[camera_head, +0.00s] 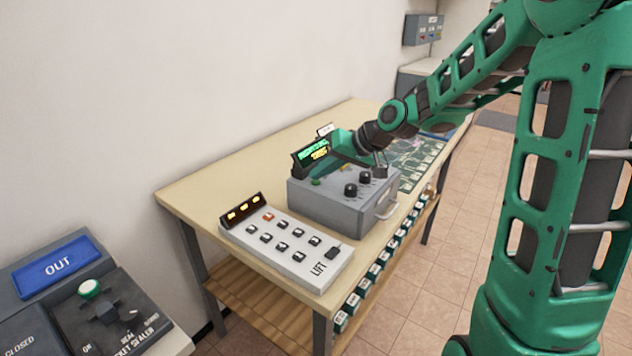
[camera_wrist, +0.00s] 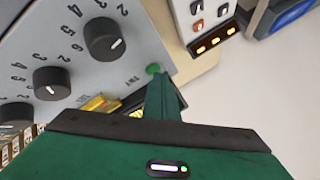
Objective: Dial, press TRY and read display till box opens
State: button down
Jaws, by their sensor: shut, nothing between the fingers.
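The grey box (camera_head: 338,208) stands on the table with a handle on its shut front. Its black dials show on top, one (camera_head: 351,189) nearest the front left. In the wrist view three dials show, the large one (camera_wrist: 105,38), the middle one (camera_wrist: 51,83) and one cut by the edge (camera_wrist: 15,115). The green TRY button (camera_wrist: 155,69) also shows in the head view (camera_head: 316,182). A display (camera_head: 314,155) behind the box is lit with green and yellow text, too small to read. My gripper (camera_wrist: 163,84) is shut and empty, its fingertips close to the button; contact is unclear.
A white LIFT panel (camera_head: 286,252) with several buttons and an orange readout stands left of the box. A green mat (camera_head: 415,158) lies to the right. The wall is behind the table (camera_head: 220,190). An OUT unit (camera_head: 60,266) is at the lower left.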

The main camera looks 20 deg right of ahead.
aim_at(320, 184)
jog(key=shift+r, duration=0.75)
jog(key=shift+r, duration=0.1)
jog(key=shift+r, duration=2.4)
jog(key=s+d+f+m+g+h, duration=0.1)
jog(key=s+d+f+g+h, duration=0.15)
jog(key=s+d, duration=0.5)
jog(key=s+d+f+m+g+h, duration=0.1)
jog(key=s+d+f+h, duration=0.2)
jog(key=s, duration=0.7)
jog(key=s+d+f+m+g, duration=0.1)
jog(key=s+d+m, duration=0.1)
jog(key=s, duration=0.8)
jog(key=s+d+f+m+g, duration=0.1)
jog(key=s+d, duration=0.3)
jog(key=s, duration=0.7)
jog(key=shift+d+f+m+g, duration=0.2)
jog(key=shift+f+m+g, duration=0.2)
jog(key=shift+g, duration=0.35)
jog(key=shift+h, duration=0.25)
